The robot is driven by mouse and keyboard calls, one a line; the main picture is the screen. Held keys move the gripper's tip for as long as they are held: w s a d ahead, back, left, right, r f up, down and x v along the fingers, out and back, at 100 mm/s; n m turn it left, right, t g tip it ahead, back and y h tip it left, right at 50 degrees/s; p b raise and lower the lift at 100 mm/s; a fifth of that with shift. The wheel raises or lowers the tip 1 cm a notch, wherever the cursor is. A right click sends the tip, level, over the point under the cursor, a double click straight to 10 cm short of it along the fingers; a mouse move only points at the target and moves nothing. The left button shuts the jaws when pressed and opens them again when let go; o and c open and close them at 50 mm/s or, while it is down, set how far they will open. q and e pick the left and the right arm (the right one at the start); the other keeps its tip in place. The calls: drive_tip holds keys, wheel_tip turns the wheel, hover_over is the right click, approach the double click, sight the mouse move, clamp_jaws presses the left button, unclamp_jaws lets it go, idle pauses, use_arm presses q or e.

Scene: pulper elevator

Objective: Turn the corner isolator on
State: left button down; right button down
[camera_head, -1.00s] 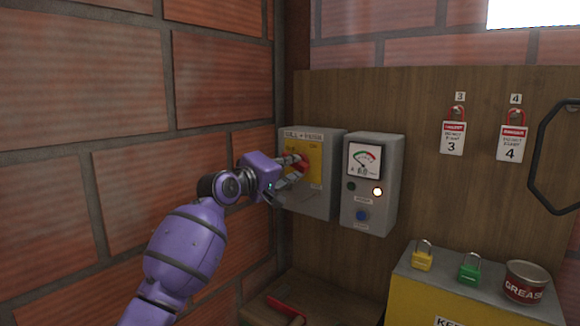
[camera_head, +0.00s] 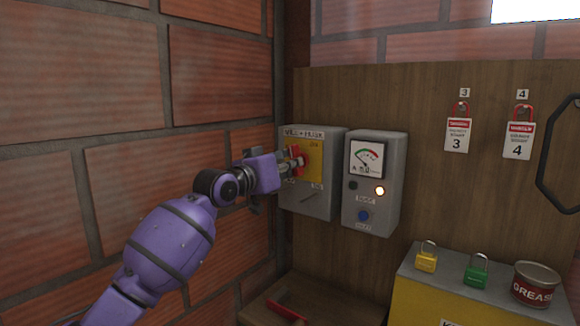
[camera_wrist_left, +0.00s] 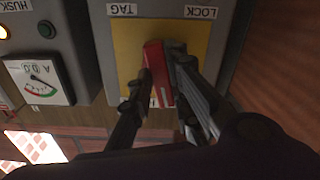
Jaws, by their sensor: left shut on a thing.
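The corner isolator is a grey box (camera_head: 318,208) with a yellow plate (camera_head: 316,167) on the board at the corner of the brick wall. Its red handle (camera_head: 303,155) is partly hidden by my left gripper (camera_head: 296,163) in the head view. In the left wrist view the red handle (camera_wrist_left: 157,72) lies between the two dark fingers of my left gripper (camera_wrist_left: 163,88), which is shut on it. My right gripper is in neither view.
A grey meter box (camera_head: 385,205) with a gauge, a lit lamp and a blue button stands close to the right. Red lockout tags (camera_head: 458,133) hang on the board. A yellow padlock (camera_head: 426,260), a green padlock (camera_head: 475,273) and a grease tin (camera_head: 534,287) stand on a yellow box at lower right.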

use_arm(q)
drive_tip(key=shift+f+m, duration=0.15)
drive_tip(key=shift+m, duration=1.15)
drive_tip(key=c, duration=1.6)
unclamp_jaws()
drive_tip(key=shift+c, duration=0.2)
drive_tip(key=v, duration=1.2)
drive_tip(key=shift+r+m, duration=0.2)
drive_tip(key=shift+m, duration=0.1)
